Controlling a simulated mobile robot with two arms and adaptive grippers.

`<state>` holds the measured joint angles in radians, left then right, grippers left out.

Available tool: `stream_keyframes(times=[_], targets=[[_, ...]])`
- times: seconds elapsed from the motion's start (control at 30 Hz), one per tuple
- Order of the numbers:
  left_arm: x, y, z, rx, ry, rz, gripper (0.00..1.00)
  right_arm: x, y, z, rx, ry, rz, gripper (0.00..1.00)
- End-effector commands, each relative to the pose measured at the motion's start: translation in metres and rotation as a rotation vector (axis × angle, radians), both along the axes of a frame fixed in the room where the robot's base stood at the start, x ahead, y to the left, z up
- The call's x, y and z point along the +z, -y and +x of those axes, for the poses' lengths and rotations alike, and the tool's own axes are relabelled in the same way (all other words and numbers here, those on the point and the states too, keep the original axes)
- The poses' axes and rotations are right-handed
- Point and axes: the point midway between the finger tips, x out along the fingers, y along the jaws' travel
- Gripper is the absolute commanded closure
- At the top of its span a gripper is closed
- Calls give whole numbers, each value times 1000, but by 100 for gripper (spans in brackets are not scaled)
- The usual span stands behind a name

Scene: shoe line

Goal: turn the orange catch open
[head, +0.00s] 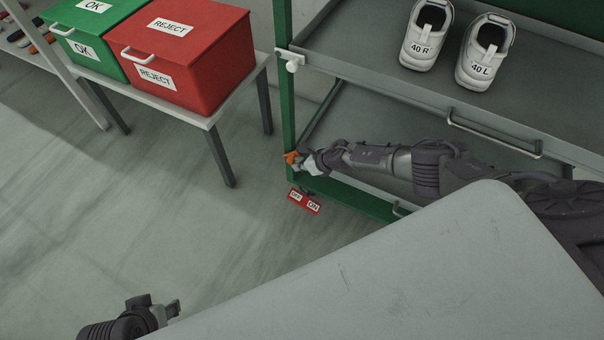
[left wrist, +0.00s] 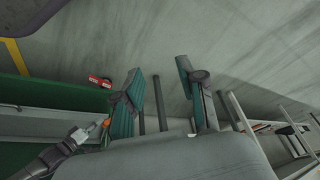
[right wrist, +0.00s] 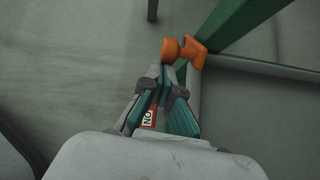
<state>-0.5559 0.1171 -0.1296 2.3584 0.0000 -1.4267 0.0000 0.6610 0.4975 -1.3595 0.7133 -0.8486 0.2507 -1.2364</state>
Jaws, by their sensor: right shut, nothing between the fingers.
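The orange catch (head: 291,157) sits on the green post at the left front corner of the rack. In the right wrist view the orange catch (right wrist: 194,52) has a rounded end on the left, just past my fingertips. My right gripper (head: 306,161) is shut and empty beside the catch. In the right wrist view my right gripper (right wrist: 166,75) has its tips together close to the orange end; I cannot tell whether they touch. My left gripper (head: 174,310) is low at the left, far from the catch. Its fingers are apart and empty in the left wrist view (left wrist: 163,85).
A red OFF/ON sign (head: 304,201) is below the catch. A table (head: 208,121) at the left holds a green OK box (head: 92,50) and a red REJECT box (head: 190,62). White shoes stand on the rack shelf (head: 380,83).

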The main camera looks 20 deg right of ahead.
Motion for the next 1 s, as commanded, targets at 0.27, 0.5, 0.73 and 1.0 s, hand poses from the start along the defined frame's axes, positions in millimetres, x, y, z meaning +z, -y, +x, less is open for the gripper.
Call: stream_keyframes(times=[0.27, 0.5, 0.73, 1.0], targets=[[-16, -4, -12, 5, -84, 15, 60, 11, -2, 6, -1, -17, -19, 100], [-40, -3, -8, 3, -94, 15, 60, 23, -11, 16, 0, -15, -18, 100], [-49, -2, -7, 1, -96, 15, 60, 30, -18, 26, -1, -15, -17, 100], [-49, -2, -6, 1, -94, 15, 60, 33, -24, 33, -1, -16, -18, 100]])
